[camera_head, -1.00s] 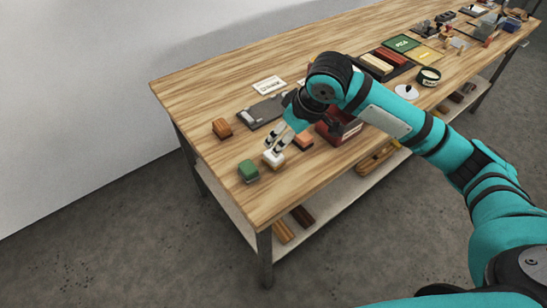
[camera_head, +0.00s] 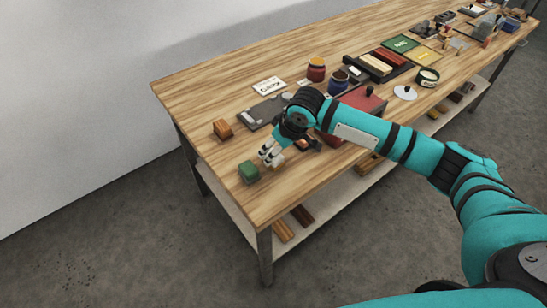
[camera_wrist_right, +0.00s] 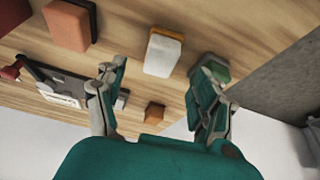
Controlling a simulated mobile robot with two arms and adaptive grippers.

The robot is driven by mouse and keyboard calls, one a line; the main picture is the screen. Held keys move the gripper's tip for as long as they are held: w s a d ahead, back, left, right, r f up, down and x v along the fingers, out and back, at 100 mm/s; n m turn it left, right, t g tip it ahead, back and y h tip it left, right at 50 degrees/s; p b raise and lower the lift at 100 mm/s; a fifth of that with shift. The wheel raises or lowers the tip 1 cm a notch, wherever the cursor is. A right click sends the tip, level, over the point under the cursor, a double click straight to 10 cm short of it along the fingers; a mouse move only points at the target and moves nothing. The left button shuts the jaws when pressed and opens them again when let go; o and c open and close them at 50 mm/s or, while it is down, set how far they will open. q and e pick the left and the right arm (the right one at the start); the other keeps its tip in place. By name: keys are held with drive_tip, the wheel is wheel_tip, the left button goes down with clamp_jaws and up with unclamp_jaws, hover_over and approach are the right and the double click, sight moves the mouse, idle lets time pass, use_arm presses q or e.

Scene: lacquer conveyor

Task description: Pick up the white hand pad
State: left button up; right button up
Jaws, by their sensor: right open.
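The white hand pad (camera_wrist_right: 162,55) lies on the wooden table, with an orange-brown band along one edge. In the wrist view it shows between and beyond the fingers of my right gripper (camera_wrist_right: 160,78), which is open and empty. In the head view the pad (camera_head: 278,162) is partly hidden by my right gripper (camera_head: 266,155). I cannot tell the exact gap between fingertips and pad. My left gripper is not in view.
A green pad (camera_head: 249,172) lies close by on the left, and a reddish pad (camera_head: 303,144) on the other side. An orange-brown block (camera_head: 222,129) and a dark tray (camera_head: 256,121) lie farther back. The table's front left corner is bare.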

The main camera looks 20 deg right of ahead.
sight(279, 162)
drive_tip(key=x, duration=0.4)
drive_tip(key=shift+w+f+p, duration=0.1)
drive_tip(key=shift+f+p, duration=0.3)
drive_tip(key=c, duration=1.2)
